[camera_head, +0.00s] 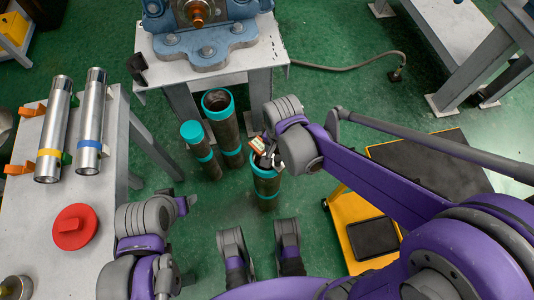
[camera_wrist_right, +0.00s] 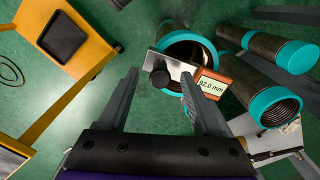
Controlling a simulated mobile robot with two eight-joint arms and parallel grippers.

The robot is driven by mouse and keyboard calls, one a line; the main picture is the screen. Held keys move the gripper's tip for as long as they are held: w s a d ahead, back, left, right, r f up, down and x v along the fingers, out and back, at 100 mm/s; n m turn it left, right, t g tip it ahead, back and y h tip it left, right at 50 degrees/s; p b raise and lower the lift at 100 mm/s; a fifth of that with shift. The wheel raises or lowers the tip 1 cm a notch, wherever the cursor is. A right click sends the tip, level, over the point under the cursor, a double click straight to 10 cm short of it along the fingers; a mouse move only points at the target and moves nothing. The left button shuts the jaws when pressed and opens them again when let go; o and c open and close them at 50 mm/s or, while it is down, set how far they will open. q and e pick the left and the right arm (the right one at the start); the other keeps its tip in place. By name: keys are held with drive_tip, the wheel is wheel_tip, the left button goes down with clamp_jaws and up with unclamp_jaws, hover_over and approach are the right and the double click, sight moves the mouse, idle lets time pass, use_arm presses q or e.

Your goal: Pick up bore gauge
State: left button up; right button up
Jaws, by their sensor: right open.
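The bore gauge (camera_wrist_right: 175,70) has a pale metal plate, a black knob and an orange-brown block reading 92.0 mm. It lies across the mouth of an upright dark pipe with a teal rim (camera_wrist_right: 190,38). In the head view the gauge (camera_head: 259,144) shows small above that pipe (camera_head: 266,185), partly hidden by my right gripper (camera_head: 270,157). In the right wrist view my right gripper (camera_wrist_right: 160,74) is open, its fingers on either side of the knob. Whether they touch the gauge I cannot tell. My left gripper (camera_head: 186,204) is beside the left table; its jaw opening is unclear.
Two more teal-ended pipes (camera_head: 224,125) stand beside the gauge's pipe. The left table (camera_head: 30,235) carries two metal cylinders (camera_head: 90,120) and a red disc (camera_head: 75,227). A vise (camera_head: 205,38) is mounted on a stand behind. A yellow cart (camera_head: 345,225) stands at right.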

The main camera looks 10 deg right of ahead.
drive_tip(key=shift+f, duration=0.35)
drive_tip(key=shift+r, duration=0.1)
clamp_jaws()
idle(1.1)
